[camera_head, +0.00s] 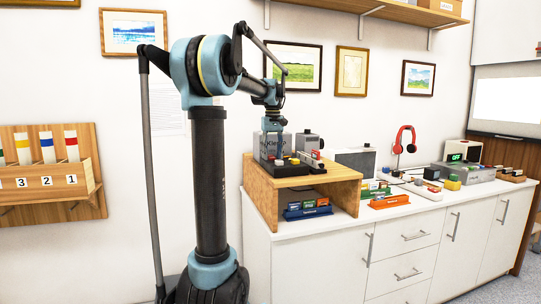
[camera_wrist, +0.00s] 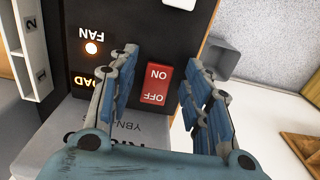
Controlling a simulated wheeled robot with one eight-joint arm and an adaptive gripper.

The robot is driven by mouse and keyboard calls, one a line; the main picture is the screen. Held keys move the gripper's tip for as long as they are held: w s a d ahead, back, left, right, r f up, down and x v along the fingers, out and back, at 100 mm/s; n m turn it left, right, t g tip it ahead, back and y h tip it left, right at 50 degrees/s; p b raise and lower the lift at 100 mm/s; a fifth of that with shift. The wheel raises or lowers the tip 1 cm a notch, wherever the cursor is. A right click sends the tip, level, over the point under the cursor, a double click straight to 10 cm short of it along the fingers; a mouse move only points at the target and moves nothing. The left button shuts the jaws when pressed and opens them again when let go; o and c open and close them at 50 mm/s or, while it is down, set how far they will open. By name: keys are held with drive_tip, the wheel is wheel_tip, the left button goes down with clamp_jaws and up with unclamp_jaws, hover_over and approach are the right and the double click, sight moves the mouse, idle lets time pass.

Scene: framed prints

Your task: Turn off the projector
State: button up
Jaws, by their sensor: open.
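A grey-and-black box-shaped device (camera_head: 268,147) stands on the wooden riser at the left end of the counter; I cannot tell for sure that it is the projector. In the wrist view its black panel (camera_wrist: 135,22) carries a red rocker switch (camera_wrist: 157,83) marked ON and OFF, seen upside down. A FAN lamp (camera_wrist: 91,47) glows, and a partly covered label ending in "OAD" is lit orange. My gripper (camera_wrist: 163,55) is open and empty, its fingers on either side of the switch. In the head view my gripper (camera_head: 272,150) is at the device, covering part of it.
The wooden riser (camera_head: 345,183) has small items beneath it. To the right, the white counter (camera_head: 400,210) holds orange and green trays, a red headphone stand (camera_head: 405,138) and a box with a green OFF display (camera_head: 456,157). A bright screen (camera_head: 508,98) is at far right.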

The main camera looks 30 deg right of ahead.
drive_tip(key=shift+c, duration=0.2)
drive_tip(key=c, duration=1)
drive_tip(key=shift+w+r+g+y, duration=0.1)
drive_tip(key=shift+w+g+y, duration=0.05)
drive_tip(key=shift+g, duration=0.5)
drive_tip(key=shift+w+r+g+y, duration=0.1)
drive_tip(key=shift+w+g+y, duration=0.05)
drive_tip(key=shift+g, duration=0.5)
